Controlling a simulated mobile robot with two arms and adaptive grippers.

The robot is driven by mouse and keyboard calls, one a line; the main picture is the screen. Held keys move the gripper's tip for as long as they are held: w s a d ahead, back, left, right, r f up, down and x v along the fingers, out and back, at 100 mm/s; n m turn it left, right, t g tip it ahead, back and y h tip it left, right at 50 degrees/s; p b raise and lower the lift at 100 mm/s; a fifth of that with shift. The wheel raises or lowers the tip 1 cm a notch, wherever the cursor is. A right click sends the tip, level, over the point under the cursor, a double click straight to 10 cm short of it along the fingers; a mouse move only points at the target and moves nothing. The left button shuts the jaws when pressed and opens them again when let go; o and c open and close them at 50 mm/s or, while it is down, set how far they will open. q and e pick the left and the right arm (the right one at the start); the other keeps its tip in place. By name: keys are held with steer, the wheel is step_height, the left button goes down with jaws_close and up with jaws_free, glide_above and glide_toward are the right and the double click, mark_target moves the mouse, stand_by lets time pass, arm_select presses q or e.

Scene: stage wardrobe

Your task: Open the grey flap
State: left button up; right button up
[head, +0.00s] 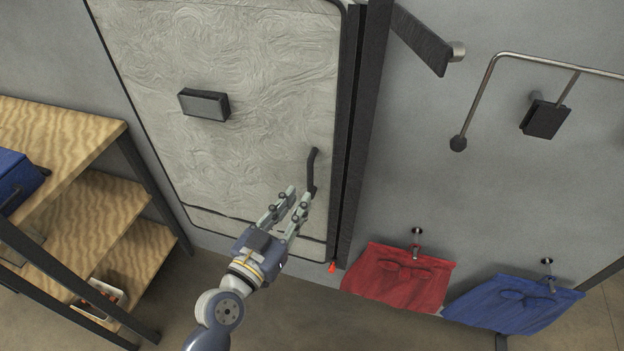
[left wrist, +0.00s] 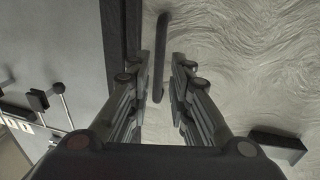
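The grey flap (head: 255,85) is a tall textured panel in a dark frame, and it looks shut. Its dark bar handle (head: 313,170) is near the right edge, low down. My left gripper (head: 300,194) is open just below and in front of the handle in the head view. In the left wrist view the handle (left wrist: 176,60) runs between the two fingers of my left gripper (left wrist: 163,75), with a gap on each side. I cannot tell how deep the handle is between them. My right gripper is in neither view.
A dark block (head: 204,104) sticks out from the flap's middle. Wooden shelves (head: 150,240) with a blue case (head: 20,180) stand at left. Red cloth (head: 400,275) and blue cloth (head: 515,303) hang on the right, below a metal rail (head: 540,60).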

mark_target(309, 187)
arm_select(q)
steer(key=p+x, duration=0.1)
steer(key=x, duration=0.5)
steer(key=shift+w+d, duration=0.2)
steer(key=shift+w, duration=0.1)
jaws_close()
